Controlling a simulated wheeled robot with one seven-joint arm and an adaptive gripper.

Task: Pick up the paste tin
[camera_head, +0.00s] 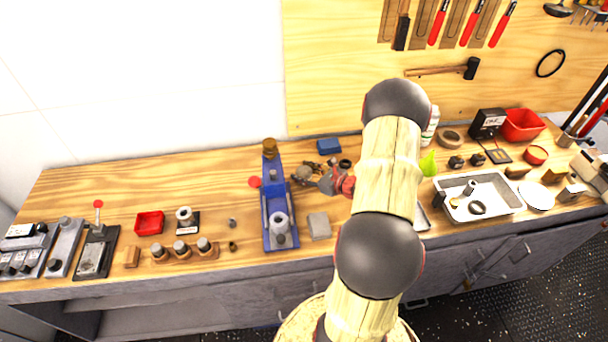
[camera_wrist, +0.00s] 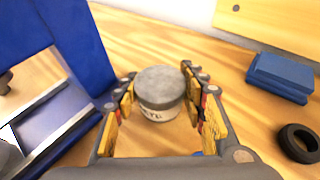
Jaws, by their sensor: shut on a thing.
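The paste tin (camera_wrist: 160,92) is a short round tin with a grey lid and a pale label with dark letters. In the wrist view it sits between the yellow-padded fingers of my gripper (camera_wrist: 160,108), which is shut on it. Whether the tin touches the bench below cannot be told. In the head view my gripper (camera_head: 312,176) is over the bench, just right of the blue press; the tin is not clearly made out there.
The blue press (camera_head: 266,215) stands close on the left, also in the wrist view (camera_wrist: 75,40). A blue block (camera_head: 328,146) and a black ring (camera_wrist: 299,143) lie to the right. A grey block (camera_head: 319,226) is in front. A metal tray (camera_head: 507,190) is farther right.

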